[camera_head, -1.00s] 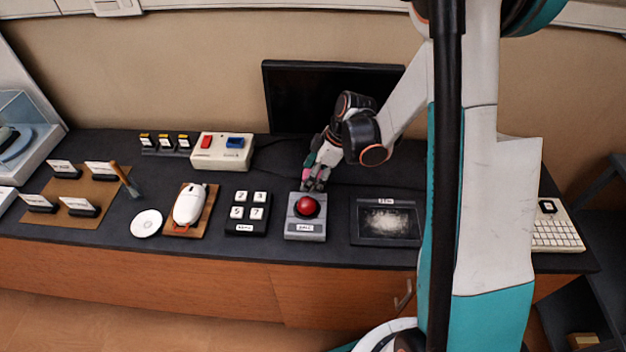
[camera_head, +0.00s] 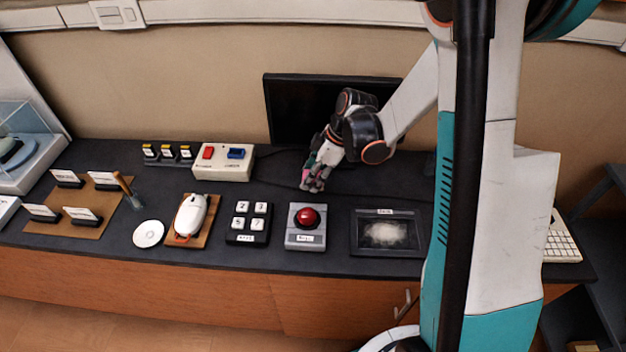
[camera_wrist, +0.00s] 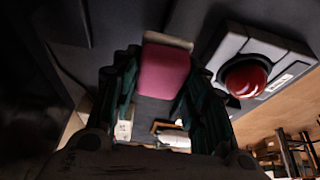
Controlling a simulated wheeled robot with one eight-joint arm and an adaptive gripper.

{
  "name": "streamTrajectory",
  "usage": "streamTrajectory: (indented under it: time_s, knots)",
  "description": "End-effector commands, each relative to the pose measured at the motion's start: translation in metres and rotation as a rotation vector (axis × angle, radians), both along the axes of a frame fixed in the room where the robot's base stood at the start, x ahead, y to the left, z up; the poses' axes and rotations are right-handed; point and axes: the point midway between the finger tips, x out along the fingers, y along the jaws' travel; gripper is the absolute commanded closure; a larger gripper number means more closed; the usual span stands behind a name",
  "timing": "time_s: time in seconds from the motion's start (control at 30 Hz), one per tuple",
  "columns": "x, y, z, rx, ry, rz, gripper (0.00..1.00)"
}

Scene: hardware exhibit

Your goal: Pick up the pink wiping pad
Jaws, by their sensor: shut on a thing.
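The pink wiping pad (camera_wrist: 163,71) sits between the two fingers of my gripper (camera_wrist: 160,85) in the wrist view. It has a pale strip along its far edge. The fingers are shut on it. In the head view my gripper (camera_head: 314,180) is over the dark counter, behind the red button, and only a small bit of pink shows between the fingers. I cannot tell from the head view how far the pad is above the counter.
The red button (camera_head: 307,217) on its grey box stands just in front of my gripper. A black tray with white powder (camera_head: 386,235) lies to its right, and a number keypad (camera_head: 248,222) to its left. A dark monitor (camera_head: 290,105) stands behind. A switch box (camera_head: 222,163) is at the back left.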

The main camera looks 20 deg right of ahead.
Motion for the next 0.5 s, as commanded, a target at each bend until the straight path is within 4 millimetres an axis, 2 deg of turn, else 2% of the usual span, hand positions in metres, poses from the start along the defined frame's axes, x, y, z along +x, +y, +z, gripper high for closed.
streamTrajectory:
  time_s: [0.03,0.2,0.5]
  knots:
    - [-0.001,0.000,0.017,0.000,0.000,0.000,0.77]
    - [0.000,0.000,0.061,0.000,0.000,0.000,0.77]
    - [0.000,0.000,0.126,0.000,0.000,0.000,0.77]
